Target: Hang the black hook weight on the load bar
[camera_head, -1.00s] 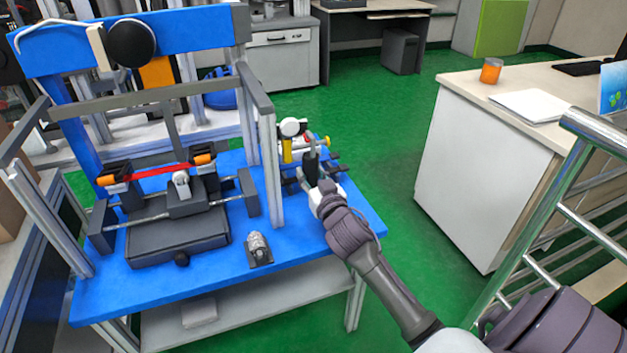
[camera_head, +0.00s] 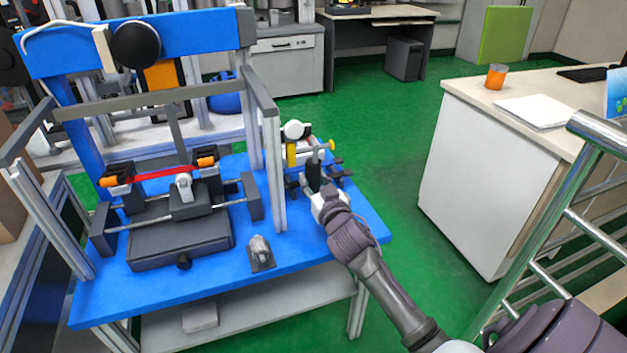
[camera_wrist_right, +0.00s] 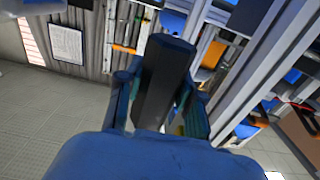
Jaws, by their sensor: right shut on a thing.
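My right gripper (camera_head: 316,180) is over the right part of the blue table, in front of a small rack (camera_head: 292,155) with yellow parts. In the right wrist view the gripper (camera_wrist_right: 160,105) is shut on a long dark block, the black hook weight (camera_wrist_right: 166,75), which stands out beyond the fingers. Its hook cannot be made out. In the head view the weight is a small dark upright shape (camera_head: 313,172) at the fingertips. A red bar (camera_head: 158,174) with orange ends spans two black supports inside the frame; I cannot tell whether it is the load bar. My left gripper is not in view.
Grey frame posts (camera_head: 272,170) stand just left of my right gripper. A small grey metal piece (camera_head: 260,252) sits on the blue table (camera_head: 215,285) near its front. A metal railing (camera_head: 540,225) and a white counter (camera_head: 485,165) are at the right.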

